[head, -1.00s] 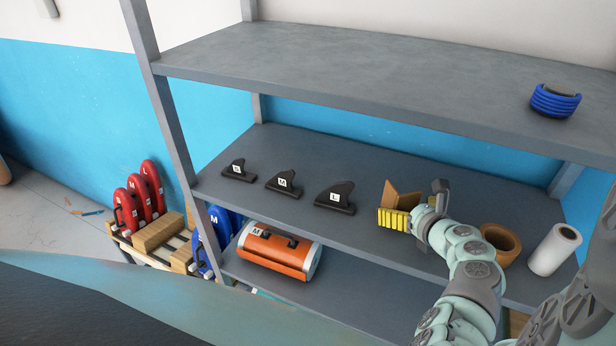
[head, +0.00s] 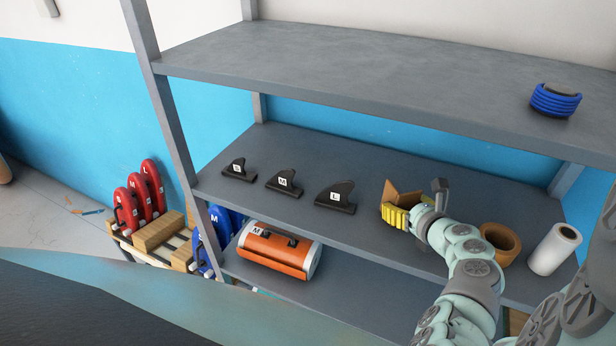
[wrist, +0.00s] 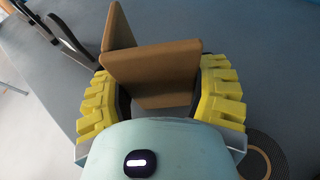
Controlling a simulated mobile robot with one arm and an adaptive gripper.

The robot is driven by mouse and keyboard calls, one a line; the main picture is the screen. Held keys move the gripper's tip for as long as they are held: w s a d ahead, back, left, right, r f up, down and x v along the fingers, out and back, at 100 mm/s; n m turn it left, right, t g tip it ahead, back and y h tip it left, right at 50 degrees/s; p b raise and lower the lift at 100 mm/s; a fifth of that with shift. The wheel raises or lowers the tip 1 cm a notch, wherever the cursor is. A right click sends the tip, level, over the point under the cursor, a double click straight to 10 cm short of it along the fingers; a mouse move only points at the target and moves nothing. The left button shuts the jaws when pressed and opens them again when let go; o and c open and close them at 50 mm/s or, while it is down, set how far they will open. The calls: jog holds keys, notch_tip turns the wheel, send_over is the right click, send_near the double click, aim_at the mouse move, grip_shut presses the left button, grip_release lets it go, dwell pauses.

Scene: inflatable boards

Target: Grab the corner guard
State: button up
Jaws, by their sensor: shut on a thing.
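The corner guard (head: 403,197) is a brown, folded cardboard-like angle piece on the middle shelf, right of the fin marked L. It also shows in the wrist view (wrist: 155,66), where its two panels meet at a fold. My gripper (head: 396,214) has yellow ridged fingers and reaches in from the right. In the wrist view my gripper (wrist: 160,100) has one finger on each side of the guard's near panel and is shut on it. The guard's lower edge is partly hidden behind my gripper's body.
Three black fins, including the one marked L (head: 336,197), stand left of the guard. A brown tape roll (head: 502,243) and a white roll (head: 554,249) stand right of my arm. The upper shelf (head: 370,75) overhangs the middle one (head: 225,205).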

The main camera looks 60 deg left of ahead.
aim_at(408, 198)
jog(key=shift+a+r+b, duration=0.1)
jog(key=shift+b, duration=0.25)
jog(key=shift+a+b, duration=0.1)
jog(key=shift+b, duration=0.2)
jog(key=shift+a+r+b, duration=0.1)
jog(key=shift+r+b, duration=0.2)
jog(key=shift+b, duration=0.5)
jog(key=shift+w+d+r+b, duration=0.1)
jog(key=shift+d+r+b, duration=0.2)
jog(key=shift+b, duration=0.75)
jog(key=shift+s+r+b, duration=0.2)
jog(key=shift+r+b, duration=0.1)
jog(key=shift+r, duration=0.25)
jog(key=shift+s+r+b, duration=0.2)
jog(key=shift+r+b, duration=0.05)
jog(key=shift+r, duration=0.25)
jog(key=s+r+p, duration=0.1)
jog(key=s, duration=1.4)
jog(key=shift+s+a+r, duration=0.15)
jog(key=shift+a+r, duration=0.05)
jog(key=shift+r, duration=0.05)
